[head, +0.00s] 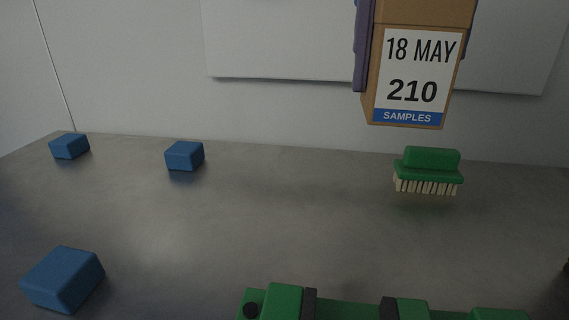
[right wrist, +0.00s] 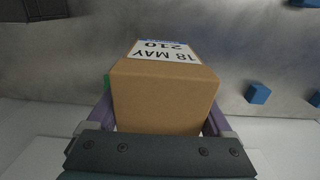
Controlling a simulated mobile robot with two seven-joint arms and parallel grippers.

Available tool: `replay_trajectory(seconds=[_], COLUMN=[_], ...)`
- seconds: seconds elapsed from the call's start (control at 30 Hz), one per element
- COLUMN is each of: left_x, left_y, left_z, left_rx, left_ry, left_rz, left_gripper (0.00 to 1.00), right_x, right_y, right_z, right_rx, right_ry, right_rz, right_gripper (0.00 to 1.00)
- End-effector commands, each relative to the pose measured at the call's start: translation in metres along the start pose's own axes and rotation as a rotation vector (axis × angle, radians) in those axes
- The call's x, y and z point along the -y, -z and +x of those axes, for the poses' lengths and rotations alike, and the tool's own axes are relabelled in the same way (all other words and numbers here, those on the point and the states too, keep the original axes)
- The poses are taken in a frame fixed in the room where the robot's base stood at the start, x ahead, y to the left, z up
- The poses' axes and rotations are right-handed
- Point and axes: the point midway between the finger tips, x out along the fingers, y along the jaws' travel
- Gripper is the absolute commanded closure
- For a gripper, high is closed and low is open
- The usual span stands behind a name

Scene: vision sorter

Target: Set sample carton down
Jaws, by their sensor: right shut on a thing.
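The sample carton (head: 418,75) is a brown box with a white label reading "18 MAY 210" and a blue "SAMPLES" strip. It is at the upper right of the head view, with its top cut off by the frame. My right gripper (head: 415,65) is shut on it, with a purple finger on each side. The carton is upright and appears clear of the grey table (head: 260,220). In the right wrist view the carton (right wrist: 165,100) sits between the two fingers, its label facing away from the wrist. My left gripper is not in view.
A green brush (head: 428,172) with pale bristles shows below the carton in the head view. Blue blocks stand at the back left (head: 70,146), back middle (head: 185,156) and front left (head: 63,279). A green object with black bands (head: 350,309) crosses the bottom edge. The table's middle is bare.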

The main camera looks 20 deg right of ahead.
Motion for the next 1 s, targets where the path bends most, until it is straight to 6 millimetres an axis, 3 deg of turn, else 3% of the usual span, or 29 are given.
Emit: replay_trajectory(seconds=[0.1,0.3,0.8,1.0], left_x=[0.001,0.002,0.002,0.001], left_y=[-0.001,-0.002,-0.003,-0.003], left_z=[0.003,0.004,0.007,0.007], left_rx=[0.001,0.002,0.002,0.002], left_ry=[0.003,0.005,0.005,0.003], left_rz=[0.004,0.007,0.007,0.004], left_gripper=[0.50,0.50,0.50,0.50], right_x=[-0.001,0.000,0.000,0.001], right_y=[-0.001,0.000,0.000,0.001], right_z=[0.036,0.084,0.144,0.146], right_rx=[0.003,0.001,-0.001,-0.003], right_ry=[-0.002,0.001,0.003,0.005], right_rz=[0.000,0.000,0.000,-0.001], right_gripper=[1.00,1.00,1.00,1.00])
